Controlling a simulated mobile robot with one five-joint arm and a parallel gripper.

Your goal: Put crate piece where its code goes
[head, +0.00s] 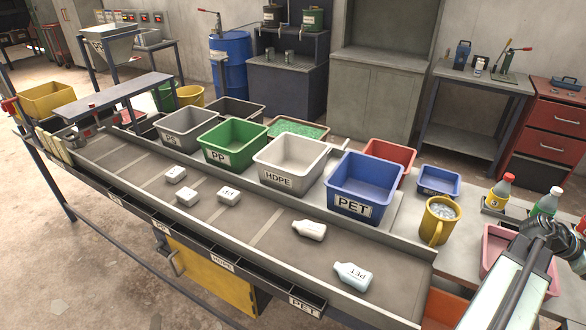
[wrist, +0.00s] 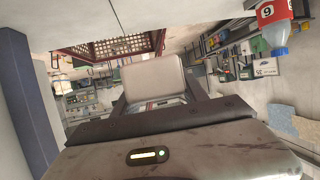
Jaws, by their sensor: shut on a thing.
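My gripper (wrist: 158,100) shows in the wrist view, its two dark fingers closed on a pale grey-beige block, the crate piece (wrist: 153,78). No code is readable on the side facing me. In the head view my arm is at the right edge and the gripper is out of frame. Labelled bins line the belt: grey PS (head: 172,139), green PP (head: 218,157), white HDPE (head: 278,180) and blue PET (head: 352,208). On the belt lie white blocks (head: 187,196) with unclear print, a white bottle (head: 309,230) and a bottle marked PET (head: 353,275).
A red bin (head: 391,154) and small blue bin (head: 439,180) sit behind PET.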

